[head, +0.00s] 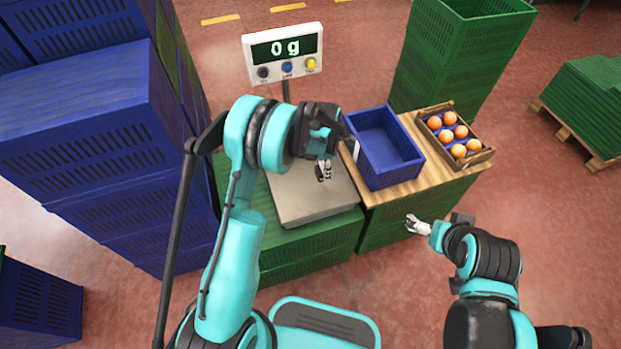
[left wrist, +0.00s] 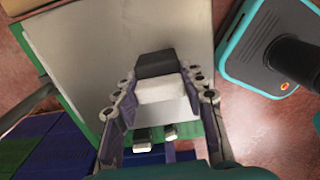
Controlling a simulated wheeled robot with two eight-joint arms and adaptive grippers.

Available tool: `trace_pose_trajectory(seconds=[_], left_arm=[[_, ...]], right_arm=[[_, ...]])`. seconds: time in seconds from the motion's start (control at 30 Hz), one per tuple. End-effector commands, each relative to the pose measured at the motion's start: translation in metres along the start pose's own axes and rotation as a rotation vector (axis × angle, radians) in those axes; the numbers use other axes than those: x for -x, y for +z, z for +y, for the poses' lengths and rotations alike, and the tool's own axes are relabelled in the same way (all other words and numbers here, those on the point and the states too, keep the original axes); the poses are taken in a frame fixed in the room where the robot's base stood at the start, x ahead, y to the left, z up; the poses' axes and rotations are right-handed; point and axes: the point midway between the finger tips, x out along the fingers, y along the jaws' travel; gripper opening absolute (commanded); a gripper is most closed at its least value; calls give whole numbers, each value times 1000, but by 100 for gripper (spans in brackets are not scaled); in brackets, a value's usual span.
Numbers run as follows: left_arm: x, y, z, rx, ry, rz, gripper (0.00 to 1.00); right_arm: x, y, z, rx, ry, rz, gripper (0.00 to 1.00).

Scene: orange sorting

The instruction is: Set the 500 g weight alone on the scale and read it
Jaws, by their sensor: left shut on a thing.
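My left gripper (head: 324,172) hangs over the scale's plate (head: 290,201) in the head view. It is shut on a block with a dark top and pale side, which I take for the 500 g weight (left wrist: 160,88); it shows between the fingers in the left wrist view. In the head view the weight is too small and hidden to make out clearly. The scale display (head: 285,48) reads 0 g. The bare plate also fills the upper part of the left wrist view (left wrist: 85,50). My right gripper (head: 418,226) is low in front of the wooden-topped stand, apart from the scale.
An empty-looking blue crate (head: 383,147) stands right of the scale on a wooden top (head: 437,185). A wooden box (head: 482,157) of several oranges is beside it. Blue crates (head: 110,130) stack high at left. Green crates (head: 460,55) stand behind.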

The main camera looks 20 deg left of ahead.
Motion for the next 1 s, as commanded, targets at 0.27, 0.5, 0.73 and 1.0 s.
trace_pose_trajectory(seconds=[0.27,0.5,0.73,1.0], left_arm=[[-26,-34,25,0,0,0,0],[-45,-36,27,-2,0,0,0],[-68,-36,27,-2,0,0,0],[-69,-36,26,-2,0,0,0]], right_arm=[[-14,10,0,0,0,0,90],[-22,16,0,0,0,0,90],[-32,22,0,0,0,0,90],[-32,23,0,0,0,0,90]])
